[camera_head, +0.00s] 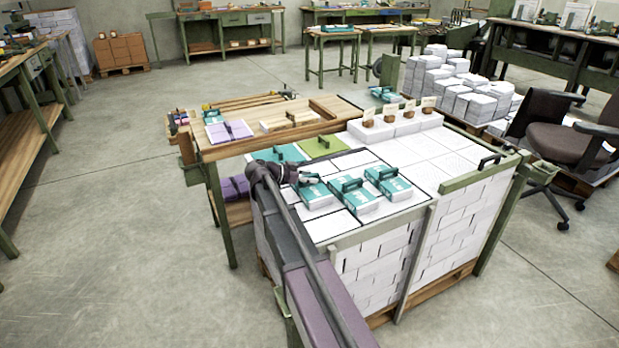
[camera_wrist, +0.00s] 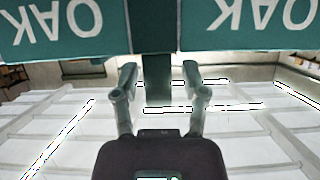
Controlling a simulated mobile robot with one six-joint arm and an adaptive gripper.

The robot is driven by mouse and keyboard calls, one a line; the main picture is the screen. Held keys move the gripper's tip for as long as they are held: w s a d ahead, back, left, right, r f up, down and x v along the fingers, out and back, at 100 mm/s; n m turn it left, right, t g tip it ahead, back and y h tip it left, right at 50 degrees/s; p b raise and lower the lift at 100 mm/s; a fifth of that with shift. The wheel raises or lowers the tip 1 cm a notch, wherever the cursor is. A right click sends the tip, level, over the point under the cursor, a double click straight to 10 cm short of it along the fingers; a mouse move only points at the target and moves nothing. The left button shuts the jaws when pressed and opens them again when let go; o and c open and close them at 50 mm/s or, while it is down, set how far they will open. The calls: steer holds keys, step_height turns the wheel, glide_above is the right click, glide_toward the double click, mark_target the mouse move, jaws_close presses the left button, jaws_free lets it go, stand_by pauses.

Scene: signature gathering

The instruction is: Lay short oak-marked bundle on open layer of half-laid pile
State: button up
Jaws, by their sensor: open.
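Three white bundles with teal covers and dark handles lie on the pile's top layer: left (camera_head: 316,196), middle (camera_head: 363,208) and right (camera_head: 397,189). Which is the short one I cannot tell. My gripper (camera_head: 296,178) is at the left bundle, at the pile's left side. In the wrist view, my gripper (camera_wrist: 159,88) is open, its fingers on either side of a dark teal bar (camera_wrist: 157,80). Upside-down OAK lettering shows on teal covers, left (camera_wrist: 60,30) and right (camera_wrist: 260,25). The half-laid pile (camera_head: 385,245) is walled with white bundles; my arm hides its left edge.
A wooden table (camera_head: 250,140) beside the pile holds a purple bundle (camera_head: 228,131). A green bundle (camera_head: 322,146) lies behind the pile's left part. Small wooden stands (camera_head: 390,112) line the pile's back. A chair (camera_head: 570,130) stands right. Open floor lies left.

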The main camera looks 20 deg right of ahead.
steer(key=shift+r, duration=0.1)
steer(key=shift+r, duration=0.1)
steer(key=p+v, duration=0.5)
steer(key=v, duration=0.7)
steer(key=shift+s, duration=0.1)
stand_by(0.4)
steer(key=s+a+f+n+y, duration=0.3)
steer(key=s+n, duration=0.3)
steer(key=s, duration=0.2)
steer(key=s+a+f+n+y, duration=0.4)
steer(key=s+n+y, duration=0.1)
steer(key=s, duration=0.3)
steer(key=s+a+f+n+y, duration=0.3)
steer(key=s+f+n+y, duration=0.1)
steer(key=s, duration=0.5)
steer(key=n+y, duration=0.1)
steer(key=n, duration=0.1)
steer(key=shift+f+n+y, duration=0.3)
steer(key=shift+a, duration=0.15)
